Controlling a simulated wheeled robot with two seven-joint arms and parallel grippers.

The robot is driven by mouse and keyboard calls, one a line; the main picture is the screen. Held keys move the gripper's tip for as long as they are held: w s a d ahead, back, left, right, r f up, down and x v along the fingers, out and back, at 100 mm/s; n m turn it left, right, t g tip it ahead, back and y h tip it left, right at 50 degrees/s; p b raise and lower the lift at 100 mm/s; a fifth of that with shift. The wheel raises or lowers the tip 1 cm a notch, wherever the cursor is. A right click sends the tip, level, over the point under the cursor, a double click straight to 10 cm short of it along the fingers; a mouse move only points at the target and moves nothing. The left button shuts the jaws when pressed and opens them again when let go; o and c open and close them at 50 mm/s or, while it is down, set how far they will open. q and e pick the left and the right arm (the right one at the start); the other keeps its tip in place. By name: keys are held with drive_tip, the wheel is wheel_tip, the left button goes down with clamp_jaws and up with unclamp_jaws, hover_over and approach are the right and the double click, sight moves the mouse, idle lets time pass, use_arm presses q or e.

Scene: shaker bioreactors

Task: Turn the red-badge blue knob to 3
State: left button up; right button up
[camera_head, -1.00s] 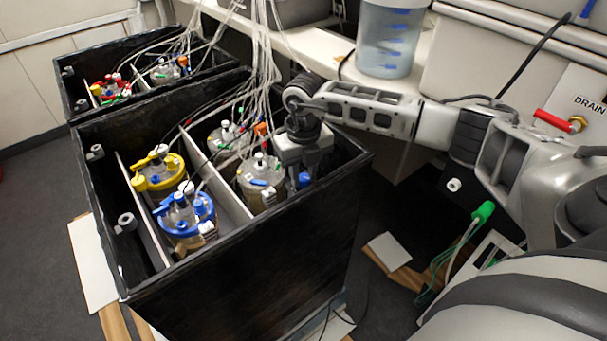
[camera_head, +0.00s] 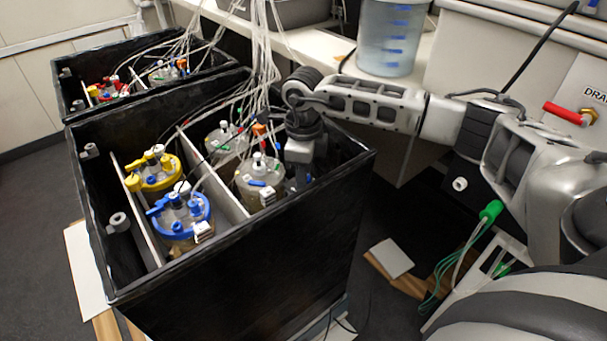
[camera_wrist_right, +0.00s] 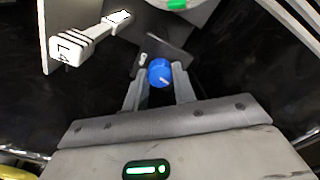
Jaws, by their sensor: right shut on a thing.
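A round blue knob (camera_wrist_right: 160,72) shows in the right wrist view, between the two fingers of my right gripper (camera_wrist_right: 160,84). The fingers are shut on its sides. A small pale line shows on the knob's face; I cannot read its setting. The knob sits by a dark plate with a small light mark. No red badge can be made out. In the head view my right gripper (camera_head: 301,178) points down inside the right end of the near black box (camera_head: 240,255), and the knob is hidden there. My left gripper is not in view.
Vessels with a yellow lid (camera_head: 158,172), a blue lid (camera_head: 180,217) and clear tops (camera_head: 258,180) stand in the near box. White tubes (camera_head: 262,60) hang close left of my right wrist. The box's front wall is close to my gripper.

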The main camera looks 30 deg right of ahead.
drive_tip(key=shift+r+n, duration=0.1)
drive_tip(key=shift+n, duration=0.9)
drive_tip(key=shift+b, duration=0.3)
drive_tip(key=o, duration=1)
wheel_tip(320, 180, up, 16)
drive_tip(key=shift+f+p, duration=0.1)
drive_tip(key=shift+p, duration=0.25)
